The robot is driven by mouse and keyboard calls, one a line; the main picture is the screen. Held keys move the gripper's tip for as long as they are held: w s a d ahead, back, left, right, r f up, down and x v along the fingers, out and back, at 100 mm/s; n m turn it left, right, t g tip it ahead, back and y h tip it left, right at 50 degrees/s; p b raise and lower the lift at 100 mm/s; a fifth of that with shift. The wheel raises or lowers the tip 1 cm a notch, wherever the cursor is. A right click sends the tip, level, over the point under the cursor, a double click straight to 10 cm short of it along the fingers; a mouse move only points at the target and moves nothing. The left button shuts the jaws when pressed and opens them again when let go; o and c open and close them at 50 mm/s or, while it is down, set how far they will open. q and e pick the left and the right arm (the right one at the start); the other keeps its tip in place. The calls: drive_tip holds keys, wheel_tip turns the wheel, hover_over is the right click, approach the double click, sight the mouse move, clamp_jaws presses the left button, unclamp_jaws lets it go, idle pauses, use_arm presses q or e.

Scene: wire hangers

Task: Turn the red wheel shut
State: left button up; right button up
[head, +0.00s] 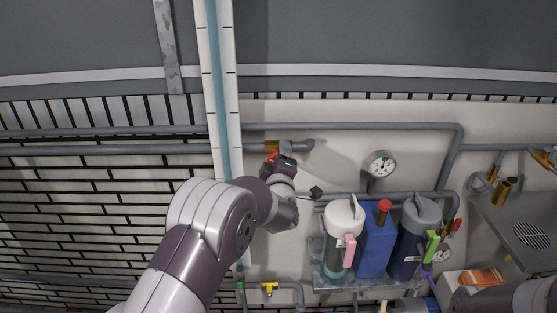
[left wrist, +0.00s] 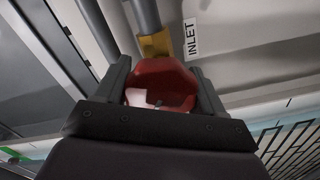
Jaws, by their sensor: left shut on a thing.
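The red wheel (left wrist: 160,80) fills the middle of the left wrist view, between the two dark fingers of my left gripper (left wrist: 161,85). The fingers are shut on it from both sides. In the head view only a small red part of the wheel (head: 271,157) shows, mostly hidden behind my left gripper (head: 281,161). The wheel sits by a brass fitting (head: 272,146) on a grey pipe, and the fitting (left wrist: 156,44) also shows in the left wrist view. My right gripper is not in view; only part of my right arm shows at the lower right.
A label reading INLET (left wrist: 191,37) is beside the pipe.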

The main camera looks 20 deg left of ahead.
use_arm(q)
drive_tip(key=m+p, duration=0.1)
drive_tip(key=m, duration=0.4)
drive_tip(key=shift+m, duration=0.3)
drive_tip(key=m+p, duration=0.1)
drive_tip(key=m, duration=0.4)
drive_tip(key=shift+m, duration=0.3)
drive_tip(key=o, duration=1)
drive_tip(key=v, duration=1.2)
drive_tip(key=shift+s+d, duration=0.2)
drive_tip(key=shift+s, duration=0.15)
